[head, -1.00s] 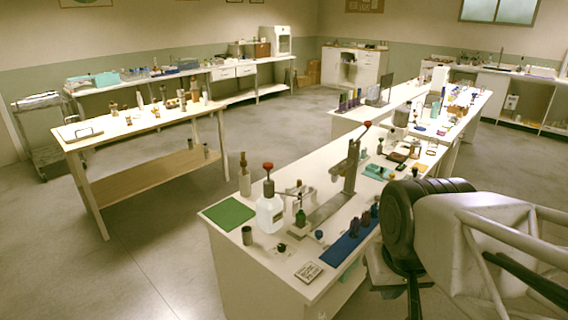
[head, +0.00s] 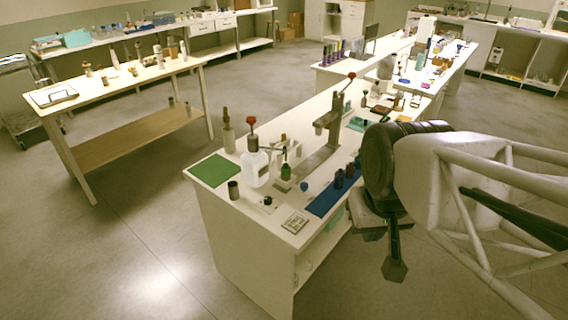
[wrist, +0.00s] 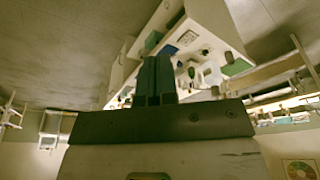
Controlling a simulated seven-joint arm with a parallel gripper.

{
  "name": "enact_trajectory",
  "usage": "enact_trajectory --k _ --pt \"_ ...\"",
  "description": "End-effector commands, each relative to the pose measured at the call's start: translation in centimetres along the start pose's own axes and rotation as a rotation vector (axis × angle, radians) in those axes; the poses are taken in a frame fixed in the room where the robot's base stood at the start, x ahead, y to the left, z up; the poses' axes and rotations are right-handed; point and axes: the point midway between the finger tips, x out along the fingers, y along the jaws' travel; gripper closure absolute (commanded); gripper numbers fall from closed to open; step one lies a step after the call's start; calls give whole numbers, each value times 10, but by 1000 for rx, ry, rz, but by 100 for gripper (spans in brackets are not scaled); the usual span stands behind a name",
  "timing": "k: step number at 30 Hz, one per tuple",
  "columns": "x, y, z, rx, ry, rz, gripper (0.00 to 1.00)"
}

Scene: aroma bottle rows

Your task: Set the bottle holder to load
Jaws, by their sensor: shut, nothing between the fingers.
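A grey bench press (head: 328,122) with a red-knobbed lever (head: 350,76) stands on the near white bench. Its long metal base (head: 306,164) runs toward the front left. A small green bottle (head: 286,173) stands at the near end of this base. The bottle holder cannot be clearly told apart from the base at this size. My gripper (head: 394,270) hangs to the right of the bench's front edge, apart from the press and bottle. In the wrist view its two dark fingers (wrist: 157,78) are together and empty, with the bench beyond them.
Open floor (head: 130,250) lies to the left.

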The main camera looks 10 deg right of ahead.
Motion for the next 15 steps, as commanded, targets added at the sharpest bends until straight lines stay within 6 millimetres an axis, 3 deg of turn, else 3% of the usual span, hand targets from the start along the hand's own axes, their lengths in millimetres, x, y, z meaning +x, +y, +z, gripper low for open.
enact_trajectory --k 14,15 --pt "0 0 0 0 0 0 100" --pt "0 0 0 0 0 0 95"
